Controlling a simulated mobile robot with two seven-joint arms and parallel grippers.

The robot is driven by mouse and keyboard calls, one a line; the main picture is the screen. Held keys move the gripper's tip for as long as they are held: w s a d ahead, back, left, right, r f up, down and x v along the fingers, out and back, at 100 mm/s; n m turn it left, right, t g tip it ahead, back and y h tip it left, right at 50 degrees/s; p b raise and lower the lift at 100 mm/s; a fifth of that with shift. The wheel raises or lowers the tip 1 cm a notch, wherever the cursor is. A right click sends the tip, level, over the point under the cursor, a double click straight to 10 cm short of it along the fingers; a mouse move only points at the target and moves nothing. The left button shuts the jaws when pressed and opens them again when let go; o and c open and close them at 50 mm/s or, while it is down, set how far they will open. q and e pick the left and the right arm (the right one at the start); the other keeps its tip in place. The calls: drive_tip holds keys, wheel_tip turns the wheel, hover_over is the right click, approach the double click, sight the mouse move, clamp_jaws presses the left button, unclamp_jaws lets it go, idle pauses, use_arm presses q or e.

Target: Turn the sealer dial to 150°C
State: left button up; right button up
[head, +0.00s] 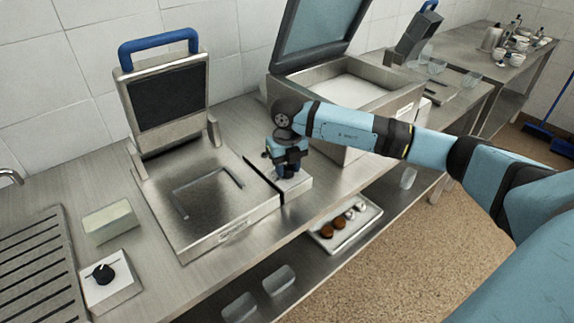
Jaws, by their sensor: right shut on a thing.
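My right gripper (286,172) points down over a pale control box (297,188) that stands just right of a steel press. It is shut on what appears to be the dial on top of that box. The dial is mostly hidden by the fingers, and I cannot read its setting or any temperature marks. A second white box with a black dial (104,273) stands at the front left of the counter. I cannot tell from labels which dial is the sealer's. My left gripper is not in view.
The steel press (205,195) stands open, its blue-handled lid (168,95) raised. A large steel machine (345,85) with an open lid is close behind my right arm. A pale green block (110,221) lies left of the press. A tray (345,222) is on the shelf below.

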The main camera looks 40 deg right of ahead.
sight(288, 167)
drive_tip(key=shift+m, duration=0.3)
drive_tip(key=o, duration=0.9)
drive_tip(key=shift+r, duration=0.15)
wheel_tip(288, 167, up, 14)
drive_tip(key=shift+f, duration=0.2)
drive_tip(key=shift+f, duration=0.1)
idle(0.3)
